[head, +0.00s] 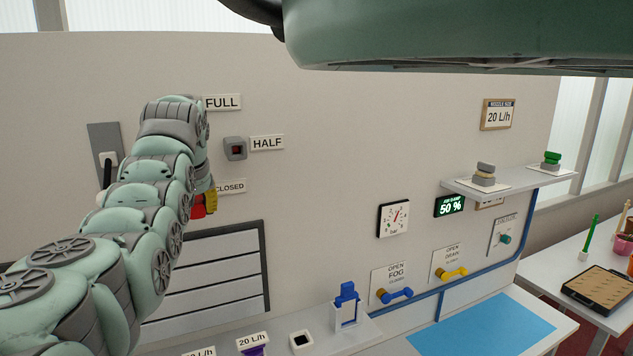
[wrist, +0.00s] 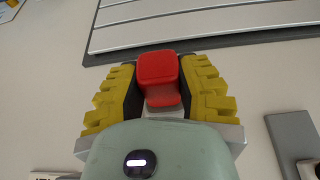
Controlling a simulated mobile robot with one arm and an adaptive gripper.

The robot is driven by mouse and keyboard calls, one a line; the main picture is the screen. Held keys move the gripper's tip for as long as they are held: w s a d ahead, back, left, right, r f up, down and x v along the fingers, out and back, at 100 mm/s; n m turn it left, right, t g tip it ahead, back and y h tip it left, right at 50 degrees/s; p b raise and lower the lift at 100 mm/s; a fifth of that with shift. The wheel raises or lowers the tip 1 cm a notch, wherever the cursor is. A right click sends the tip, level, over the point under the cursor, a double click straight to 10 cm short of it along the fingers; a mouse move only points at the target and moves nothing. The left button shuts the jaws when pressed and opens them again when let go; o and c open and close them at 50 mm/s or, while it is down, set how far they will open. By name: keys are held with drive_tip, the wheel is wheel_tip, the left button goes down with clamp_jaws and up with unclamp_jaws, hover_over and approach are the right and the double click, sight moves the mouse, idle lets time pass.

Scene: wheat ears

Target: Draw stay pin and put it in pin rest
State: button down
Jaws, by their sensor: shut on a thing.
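My gripper (wrist: 160,85) is shut on a red block-shaped handle, which I take to be the stay pin (wrist: 158,75). Its yellow ribbed fingers press on both sides of it. In the head view the red pin (head: 198,208) shows beside the CLOSED label (head: 231,186), partly behind my arm. I cannot tell whether its shank sits in a wall socket. A white block with a dark square hole (head: 312,338), perhaps the pin rest, stands on the bench at the bottom.
A grey HALF socket (head: 228,149) is on the wall. White louvre slats (head: 235,262) lie below the gripper. A lever plate (head: 104,133) is at left. A blue clamp-like object (head: 347,292) and blue and yellow valve handles stand right of the block.

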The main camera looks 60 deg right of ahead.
sight(197, 212)
drive_tip(key=shift+s+a+f+b, duration=0.1)
drive_tip(key=shift+s+a+b, duration=0.3)
drive_tip(key=shift+b, duration=0.55)
drive_tip(key=c, duration=1.1)
unclamp_jaws()
drive_tip(key=shift+c, duration=0.2)
clamp_jaws()
drive_tip(key=p, duration=0.2)
drive_tip(key=shift+s+p, duration=0.2)
drive_tip(key=shift+p, duration=0.1)
drive_tip(key=p, duration=0.3)
drive_tip(key=shift+s+a, duration=0.2)
drive_tip(key=shift+s, duration=0.2)
drive_tip(key=p, duration=0.2)
drive_tip(key=shift+s+a+p, duration=0.25)
drive_tip(key=shift+s+p, duration=0.1)
